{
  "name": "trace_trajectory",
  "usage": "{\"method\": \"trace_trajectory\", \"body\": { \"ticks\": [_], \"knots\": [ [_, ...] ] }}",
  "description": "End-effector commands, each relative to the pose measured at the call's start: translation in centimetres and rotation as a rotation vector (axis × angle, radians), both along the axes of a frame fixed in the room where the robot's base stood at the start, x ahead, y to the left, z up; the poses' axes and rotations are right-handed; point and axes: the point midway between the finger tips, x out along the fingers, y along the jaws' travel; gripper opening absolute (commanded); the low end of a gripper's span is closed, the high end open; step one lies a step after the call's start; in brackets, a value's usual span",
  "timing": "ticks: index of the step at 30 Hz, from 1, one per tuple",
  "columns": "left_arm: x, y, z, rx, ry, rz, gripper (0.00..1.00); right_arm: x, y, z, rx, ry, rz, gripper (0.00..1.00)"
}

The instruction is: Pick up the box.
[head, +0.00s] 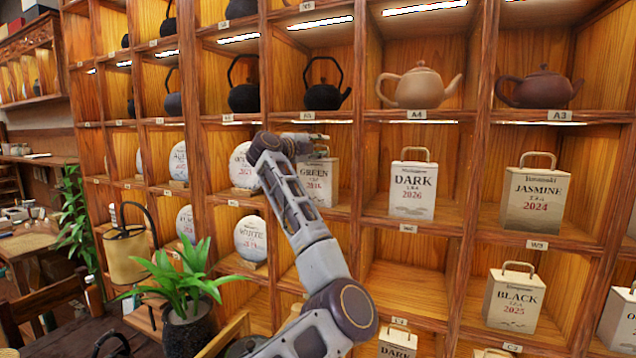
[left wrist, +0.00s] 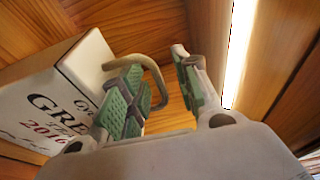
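A cream box (head: 321,188) labelled GREEN 2016 stands upright in a wooden shelf compartment, partly hidden by my left arm in the head view. The box also shows tilted at the left of the left wrist view (left wrist: 55,90). My left gripper (head: 312,141) is at the top of this box. In the left wrist view its green-padded fingers (left wrist: 161,92) are apart. The box's curved handle (left wrist: 148,66) reaches into the gap between them; I cannot tell whether a finger touches it. My right gripper is not in view.
Boxes marked DARK (head: 412,192), JASMINE (head: 536,203) and BLACK (head: 512,304) stand in other compartments. A black teapot (head: 323,96) sits above the GREEN box. Shelf dividers and boards close in around the gripper. A potted plant (head: 186,290) stands lower left.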

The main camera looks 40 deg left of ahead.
Motion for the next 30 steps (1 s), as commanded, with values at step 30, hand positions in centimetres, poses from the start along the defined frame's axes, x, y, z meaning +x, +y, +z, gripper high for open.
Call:
{"method": "trace_trajectory", "body": {
  "ticks": [30],
  "knots": [
    [-0.03, 0.03, 0.07, 0.001, 0.000, 0.000, 0.00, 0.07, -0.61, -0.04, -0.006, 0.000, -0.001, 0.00]
  ]
}}
